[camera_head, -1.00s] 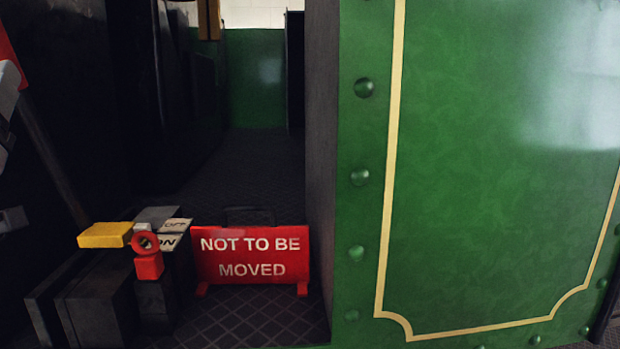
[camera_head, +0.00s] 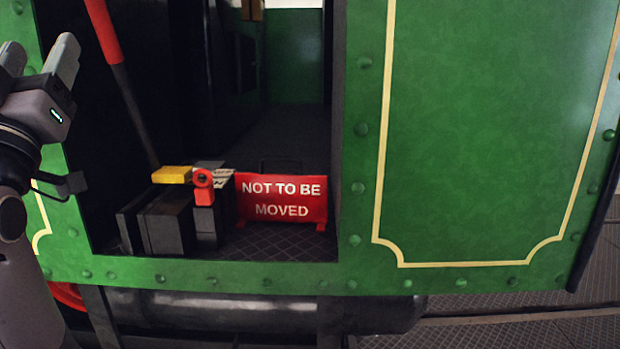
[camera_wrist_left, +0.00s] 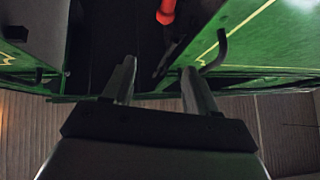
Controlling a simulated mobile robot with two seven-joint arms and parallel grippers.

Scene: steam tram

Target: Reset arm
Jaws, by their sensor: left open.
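My left gripper (camera_head: 56,58) is at the left edge of the head view, raised in front of the green tram side, with its fingers pointing up. In the left wrist view the same gripper (camera_wrist_left: 158,78) shows two fingers spread apart with nothing between them. It is open and empty. The red-topped lever (camera_head: 103,30) stands just right of the gripper in the head view, apart from it. Its red end (camera_wrist_left: 166,12) shows beyond the fingers in the left wrist view. My right gripper is in neither view.
The cab floor holds a red "NOT TO BE MOVED" sign (camera_head: 282,200), a yellow block (camera_head: 172,175), a red ring-shaped piece (camera_head: 203,180) and dark boxes (camera_head: 165,225). The green side panel (camera_head: 480,130) borders the doorway on the right. Dark ground (camera_head: 500,330) lies below.

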